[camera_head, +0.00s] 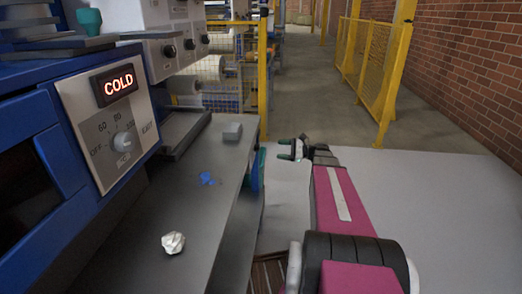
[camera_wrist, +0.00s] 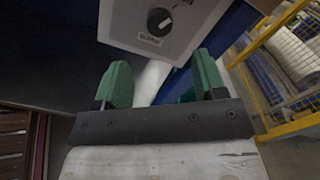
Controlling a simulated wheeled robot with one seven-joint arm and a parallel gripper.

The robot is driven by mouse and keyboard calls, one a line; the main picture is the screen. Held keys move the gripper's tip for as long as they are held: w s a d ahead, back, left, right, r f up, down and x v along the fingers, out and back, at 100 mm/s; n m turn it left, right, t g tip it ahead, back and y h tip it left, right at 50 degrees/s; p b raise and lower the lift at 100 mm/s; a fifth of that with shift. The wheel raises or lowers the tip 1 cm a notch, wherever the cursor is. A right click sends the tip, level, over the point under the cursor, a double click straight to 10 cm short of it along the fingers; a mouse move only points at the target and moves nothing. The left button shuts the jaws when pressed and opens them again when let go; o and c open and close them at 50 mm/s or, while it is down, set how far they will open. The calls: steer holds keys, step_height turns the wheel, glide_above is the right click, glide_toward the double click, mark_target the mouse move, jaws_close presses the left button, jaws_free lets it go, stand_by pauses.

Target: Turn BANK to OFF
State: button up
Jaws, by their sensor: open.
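A pale control panel (camera_head: 112,115) on the blue machine at left has a lit display (camera_head: 115,84) reading COLD. Below it is a grey dial (camera_head: 124,141) with OFF at its left and numbers around it; its pointer is hard to read. A further panel (camera_head: 155,62) behind it carries several dark knobs (camera_head: 170,50). I cannot read the word BANK on any of them. My gripper (camera_head: 296,149) is open and empty, right of the bench and apart from the panels. In the wrist view, a dark knob (camera_wrist: 159,20) on a pale panel shows beyond the open green fingers (camera_wrist: 162,62).
The grey bench (camera_head: 190,215) holds a crumpled white ball (camera_head: 173,242), blue scraps (camera_head: 208,179) and a grey block (camera_head: 232,131). A yellow post (camera_head: 262,80) and mesh fence stand past its far end. Another yellow fence (camera_head: 372,65) lines the right wall. The floor between is clear.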

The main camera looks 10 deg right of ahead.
mark_target(258, 148)
steer(key=x, duration=1)
steer(key=shift+a+f, duration=0.1)
steer(key=c, duration=0.9)
